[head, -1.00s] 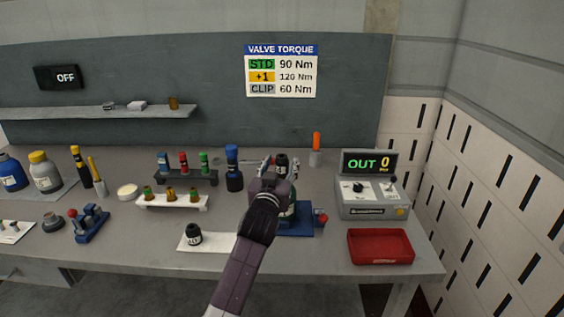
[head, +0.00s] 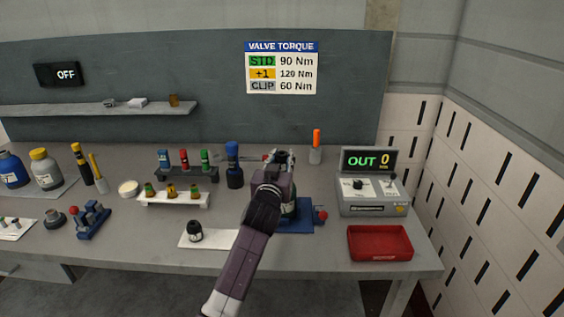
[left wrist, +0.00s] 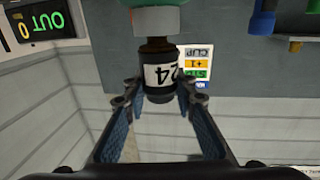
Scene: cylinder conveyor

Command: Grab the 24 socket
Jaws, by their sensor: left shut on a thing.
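The 24 socket (left wrist: 160,76) is a black cylinder with a white label reading 24. In the left wrist view, which is upside down, it sits against a grey collar on a green cylinder (left wrist: 152,16). My left gripper (head: 281,158) has its fingers on either side of the socket and is shut on it; its fingers also show in the left wrist view (left wrist: 160,92). In the head view the gripper hides most of the socket and the cylinder, which stands on a blue base (head: 299,227). My right gripper is not in view.
A black socket-like piece (head: 195,231) stands on a white mat (head: 222,240). A red tray (head: 380,244) and the OUT 0 control box (head: 372,205) are to the right. A blue-capped tool (head: 233,165) and an orange-handled tool (head: 316,145) stand nearby.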

